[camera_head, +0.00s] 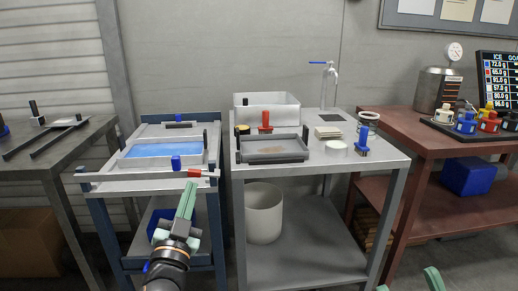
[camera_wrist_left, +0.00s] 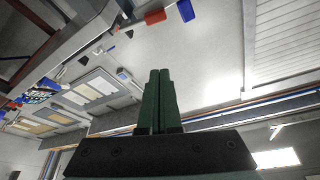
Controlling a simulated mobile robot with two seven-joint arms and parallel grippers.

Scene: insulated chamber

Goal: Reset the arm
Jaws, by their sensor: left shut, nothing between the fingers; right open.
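My left gripper (camera_head: 191,184) reaches up in front of the blue-framed cart. Its green fingers are shut with nothing between them, just below the bar with the red end (camera_head: 194,173). In the left wrist view the fingers (camera_wrist_left: 160,72) are pressed together and empty, pointing up the picture. My right gripper (camera_head: 408,283) shows only as green fingertips at the bottom edge, spread apart and empty; the rest of it is out of view.
The blue-framed cart (camera_head: 100,185) holds a tray with a blue sheet (camera_head: 162,149). The grey cart (camera_head: 235,190) beside it carries a dark-framed tray (camera_head: 273,148), a white bin (camera_head: 267,105) and small items. A white bucket (camera_head: 264,213) stands on its lower shelf. A red-brown table (camera_head: 400,125) is at right.

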